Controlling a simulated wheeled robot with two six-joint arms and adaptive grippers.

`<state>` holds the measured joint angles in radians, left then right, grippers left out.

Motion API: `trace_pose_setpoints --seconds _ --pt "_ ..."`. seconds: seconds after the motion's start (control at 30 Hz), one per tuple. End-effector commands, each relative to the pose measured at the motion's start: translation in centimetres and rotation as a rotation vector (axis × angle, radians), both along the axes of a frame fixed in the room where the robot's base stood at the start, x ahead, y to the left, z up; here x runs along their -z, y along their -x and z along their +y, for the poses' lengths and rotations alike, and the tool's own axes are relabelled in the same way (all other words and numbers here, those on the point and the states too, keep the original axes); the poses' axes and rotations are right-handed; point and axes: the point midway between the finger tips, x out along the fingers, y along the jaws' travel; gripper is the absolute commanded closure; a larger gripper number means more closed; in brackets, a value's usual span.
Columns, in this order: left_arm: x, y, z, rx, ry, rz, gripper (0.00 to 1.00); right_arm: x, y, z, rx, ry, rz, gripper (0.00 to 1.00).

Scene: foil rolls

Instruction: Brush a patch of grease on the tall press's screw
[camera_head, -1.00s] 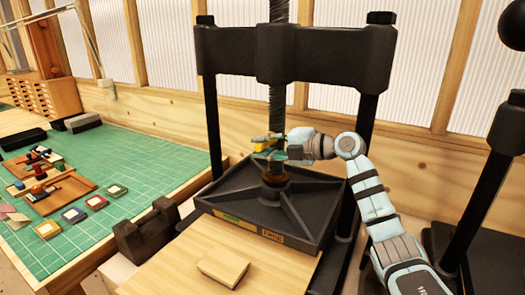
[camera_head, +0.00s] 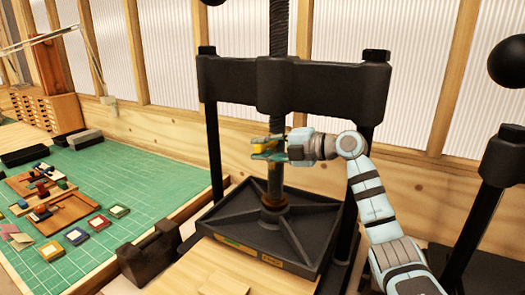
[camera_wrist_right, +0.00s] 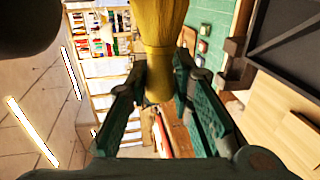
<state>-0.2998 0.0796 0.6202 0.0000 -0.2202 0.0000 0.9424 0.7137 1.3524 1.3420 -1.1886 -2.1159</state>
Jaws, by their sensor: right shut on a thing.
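The tall press's dark screw (camera_head: 279,28) runs down through its crossbeam (camera_head: 300,85) to a brownish collar on the platen (camera_head: 325,217). The screw looks brownish below the crossbeam; I cannot make out a distinct grease patch. My right gripper (camera_head: 266,148) is at the screw's lower length, between crossbeam and platen. It is shut on a yellow brush (camera_head: 258,148). In the right wrist view the brush (camera_wrist_right: 160,25) stands between the fingers (camera_wrist_right: 160,95), bristles toward the top edge. Whether the bristles touch the screw is unclear. My left gripper is out of view.
A green cutting mat (camera_head: 125,178) with small coloured blocks and trays lies at the left. A second press (camera_head: 490,180) stands at the right. Posts flank the screw.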

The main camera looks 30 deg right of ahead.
Motion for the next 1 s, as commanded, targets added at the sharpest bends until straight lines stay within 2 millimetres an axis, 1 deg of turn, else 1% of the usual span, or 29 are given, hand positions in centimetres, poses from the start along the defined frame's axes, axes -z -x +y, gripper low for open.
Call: trace_pose_setpoints --seconds 0.03,0.1,0.17,0.27,0.43,0.63,0.83,1.0 --pt "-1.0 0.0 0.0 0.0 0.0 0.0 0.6 -1.3 0.0 0.0 0.002 0.0 -0.002 1.0" --pt "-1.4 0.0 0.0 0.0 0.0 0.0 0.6 -1.8 0.0 0.0 0.001 0.001 -0.001 1.0" --pt "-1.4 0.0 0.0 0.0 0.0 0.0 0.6 -1.8 0.0 0.0 0.001 0.0 -0.001 1.0" --pt "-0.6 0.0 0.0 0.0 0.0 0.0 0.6 -0.9 0.0 0.0 0.001 0.0 0.0 1.0" --pt "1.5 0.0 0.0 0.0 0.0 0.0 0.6 1.4 -0.1 -0.1 0.001 0.0 0.0 1.0" --pt "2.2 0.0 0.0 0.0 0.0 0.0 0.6 2.2 -0.1 -0.1 0.002 0.0 0.0 1.0" --pt "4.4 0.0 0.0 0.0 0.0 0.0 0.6 4.7 0.0 -0.1 0.002 0.001 0.001 1.0" --pt "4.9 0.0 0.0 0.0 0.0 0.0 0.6 5.2 0.0 -0.1 0.002 0.001 0.001 1.0"
